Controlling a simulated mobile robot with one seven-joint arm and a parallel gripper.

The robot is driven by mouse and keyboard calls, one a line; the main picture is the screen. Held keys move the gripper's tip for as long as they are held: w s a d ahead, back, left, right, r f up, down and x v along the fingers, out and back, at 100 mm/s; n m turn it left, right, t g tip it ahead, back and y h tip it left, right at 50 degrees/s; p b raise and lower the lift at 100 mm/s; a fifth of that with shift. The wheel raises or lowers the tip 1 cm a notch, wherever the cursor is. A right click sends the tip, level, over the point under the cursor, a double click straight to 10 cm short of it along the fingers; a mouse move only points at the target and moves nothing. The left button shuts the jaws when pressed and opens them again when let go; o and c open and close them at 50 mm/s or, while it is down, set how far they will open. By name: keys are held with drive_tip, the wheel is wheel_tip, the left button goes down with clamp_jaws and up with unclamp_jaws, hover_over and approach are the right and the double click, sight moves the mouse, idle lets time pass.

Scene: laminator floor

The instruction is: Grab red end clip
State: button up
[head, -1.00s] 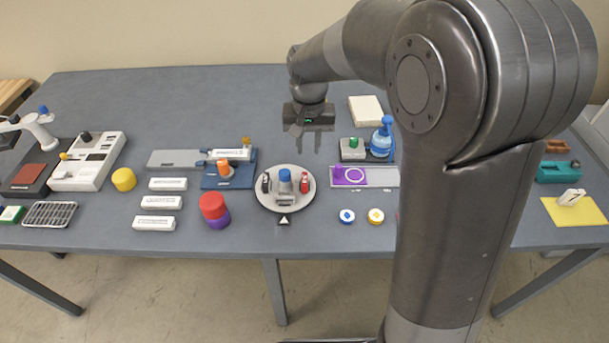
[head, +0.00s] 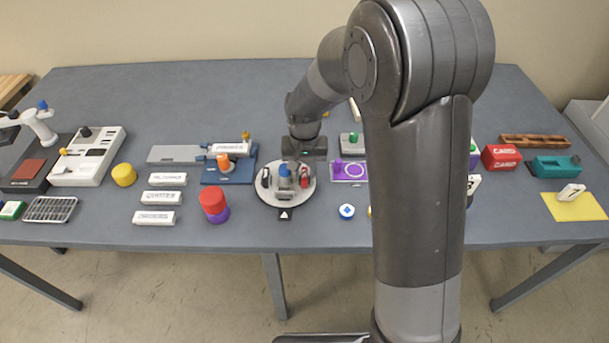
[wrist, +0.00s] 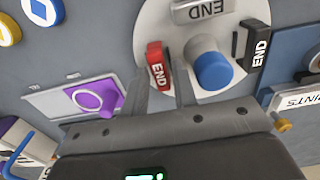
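The red end clip (wrist: 157,62), marked END, stands on a round light-grey turntable (wrist: 155,20) in the wrist view. It also shows in the head view (head: 304,176), partly behind my fingers. My gripper (wrist: 161,84) is open, with one finger on each side of the clip's near end in the wrist view. In the head view my gripper (head: 303,165) is low over the turntable's right side. I cannot tell whether the fingers touch the clip.
A blue-topped grey post (wrist: 212,68) stands close beside the right finger. A black END clip (wrist: 253,45) and a grey END clip (wrist: 203,10) share the turntable. A plate with a purple ring (wrist: 95,97) lies to the left. A red-and-purple cylinder (head: 213,202) stands left of the turntable.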

drive_tip(key=shift+c, duration=0.3)
clamp_jaws()
